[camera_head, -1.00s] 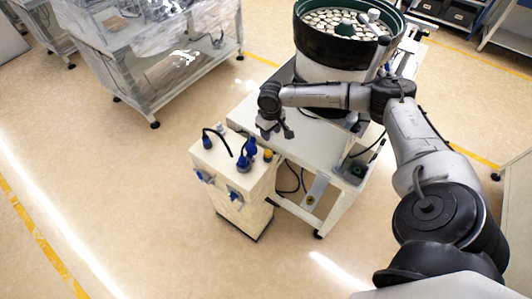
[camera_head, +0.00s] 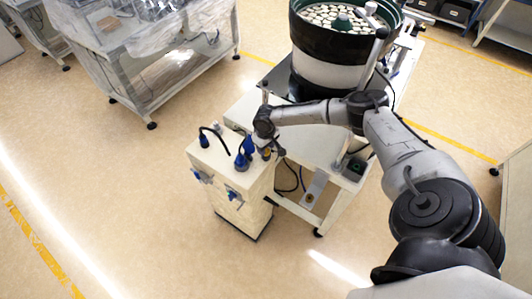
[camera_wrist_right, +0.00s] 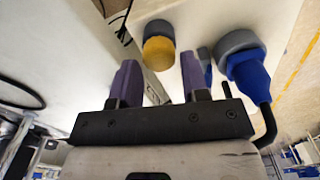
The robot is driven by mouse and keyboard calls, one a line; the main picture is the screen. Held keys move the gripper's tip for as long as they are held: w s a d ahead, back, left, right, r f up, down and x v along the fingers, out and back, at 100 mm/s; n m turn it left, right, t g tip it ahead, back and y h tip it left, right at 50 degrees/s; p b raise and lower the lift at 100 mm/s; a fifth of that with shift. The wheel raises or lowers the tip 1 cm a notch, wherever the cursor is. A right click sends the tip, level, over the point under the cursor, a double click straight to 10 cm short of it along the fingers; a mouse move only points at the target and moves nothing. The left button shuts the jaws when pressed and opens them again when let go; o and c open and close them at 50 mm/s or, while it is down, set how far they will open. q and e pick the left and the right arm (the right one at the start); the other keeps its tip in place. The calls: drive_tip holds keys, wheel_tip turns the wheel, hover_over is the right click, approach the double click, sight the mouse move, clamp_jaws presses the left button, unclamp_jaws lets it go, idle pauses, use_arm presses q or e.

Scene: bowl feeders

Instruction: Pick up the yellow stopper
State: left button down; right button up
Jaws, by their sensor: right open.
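The yellow stopper (camera_wrist_right: 158,52) shows in the right wrist view as a short yellow cylinder with a dark blue-grey band, on the pale face of a white box (camera_wrist_right: 205,18). My right gripper (camera_wrist_right: 160,76) is open, and its two purple fingers point toward the stopper. The stopper lies just beyond the fingertips, roughly in line with the gap between them. In the head view my right gripper (camera_head: 266,148) is over the right edge of the box (camera_head: 228,170) and largely hides the stopper. My left gripper is in neither view.
A blue plug with a black cable (camera_wrist_right: 248,74) stands close to the right finger. Other blue plugs (camera_head: 203,139) are on the box top. A table (camera_head: 312,140) with a large bowl feeder (camera_head: 330,65) stands behind.

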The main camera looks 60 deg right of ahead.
drive_tip(key=shift+f, duration=1)
drive_tip(key=shift+c, duration=0.2)
drive_tip(key=c, duration=0.6)
drive_tip(key=shift+r, duration=0.1)
